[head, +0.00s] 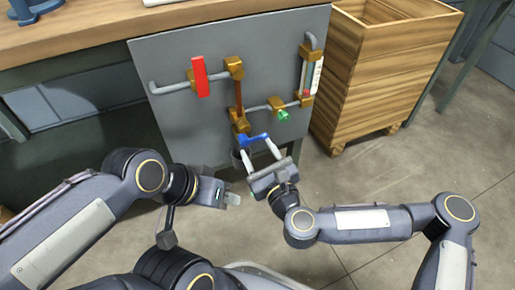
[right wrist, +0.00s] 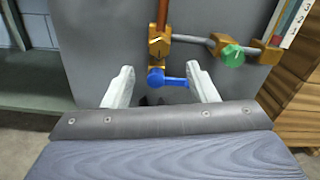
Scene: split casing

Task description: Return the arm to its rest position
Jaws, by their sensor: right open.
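My right gripper (head: 259,152) is open in front of the lower part of a grey panel (head: 180,60). In the head view its two pale fingers point up at a blue valve handle (head: 254,139). In the right wrist view the blue handle (right wrist: 170,82) lies crosswise between the two spread fingers, with a visible gap to each; I cannot tell how far beyond the fingertips it is. My left gripper (head: 233,199) is low and left of the right one, apart from the panel. Its finger spacing does not show clearly.
The panel carries brass fittings, grey pipes, a red handle (head: 200,77), a green knob (head: 282,115) and a gauge tube (head: 316,75). A wooden bench top (head: 100,33) runs above. A wooden crate (head: 385,70) stands at right. Floor (head: 400,165) is open at right.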

